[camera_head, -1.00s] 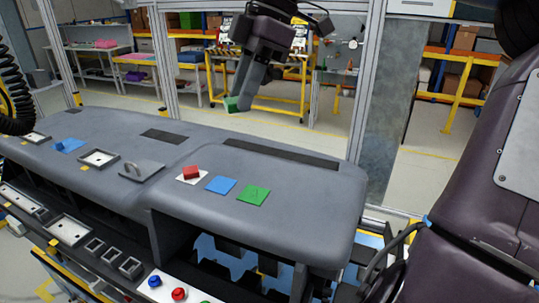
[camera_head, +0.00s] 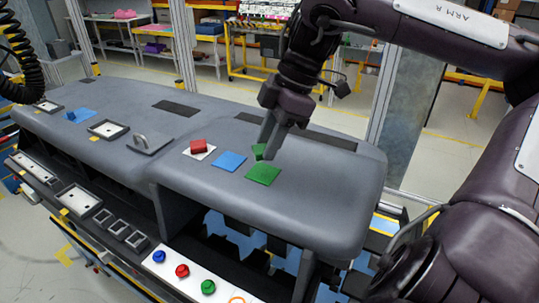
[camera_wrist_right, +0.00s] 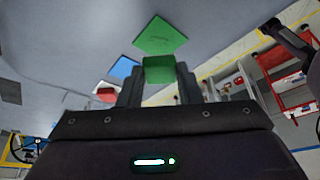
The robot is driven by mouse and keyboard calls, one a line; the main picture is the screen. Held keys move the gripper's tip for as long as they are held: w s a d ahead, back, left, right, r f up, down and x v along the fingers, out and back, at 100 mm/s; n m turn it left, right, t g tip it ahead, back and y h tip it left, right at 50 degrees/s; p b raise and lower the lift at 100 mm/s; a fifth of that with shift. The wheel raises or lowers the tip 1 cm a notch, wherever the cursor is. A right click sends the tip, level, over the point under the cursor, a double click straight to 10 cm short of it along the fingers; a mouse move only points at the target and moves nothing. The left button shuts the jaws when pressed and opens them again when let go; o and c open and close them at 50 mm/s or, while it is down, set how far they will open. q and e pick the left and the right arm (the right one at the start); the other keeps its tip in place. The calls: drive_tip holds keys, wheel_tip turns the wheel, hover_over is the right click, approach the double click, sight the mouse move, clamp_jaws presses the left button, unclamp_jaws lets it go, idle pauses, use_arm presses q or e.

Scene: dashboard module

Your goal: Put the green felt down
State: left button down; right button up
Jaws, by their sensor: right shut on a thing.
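My right gripper (camera_head: 268,150) is shut on a small green felt block (camera_head: 258,152), just above the far edge of a flat green square (camera_head: 263,174) on the grey dashboard. In the right wrist view the green felt (camera_wrist_right: 159,69) sits between the two fingertips (camera_wrist_right: 159,85), with the green square (camera_wrist_right: 160,37) beyond it. Whether the felt touches the dashboard cannot be told. A blue square (camera_head: 229,161) lies left of the green one. A red block (camera_head: 199,146) rests on a white square (camera_head: 194,155) further left. My left gripper is not in view.
The grey dashboard (camera_head: 330,200) also bears a handled plate (camera_head: 148,145), a white-framed opening (camera_head: 108,129) and another blue piece (camera_head: 80,116). Blue, red and green buttons (camera_head: 182,271) sit on a white panel in front. The dashboard's right part is clear.

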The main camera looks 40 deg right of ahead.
drive_tip(key=shift+s+a+f, duration=0.1)
drive_tip(key=shift+a+f, duration=0.1)
drive_tip(key=shift+f, duration=0.15)
wheel_tip(320, 180, down, 2)
drive_tip(key=shift+f, duration=0.2)
drive_tip(key=shift+d+f, duration=0.2)
drive_tip(key=shift+f, duration=0.25)
drive_tip(key=shift+a, duration=0.1)
drive_tip(key=o, duration=0.9)
drive_tip(key=shift+f, duration=0.1)
drive_tip(key=shift+o, duration=0.2)
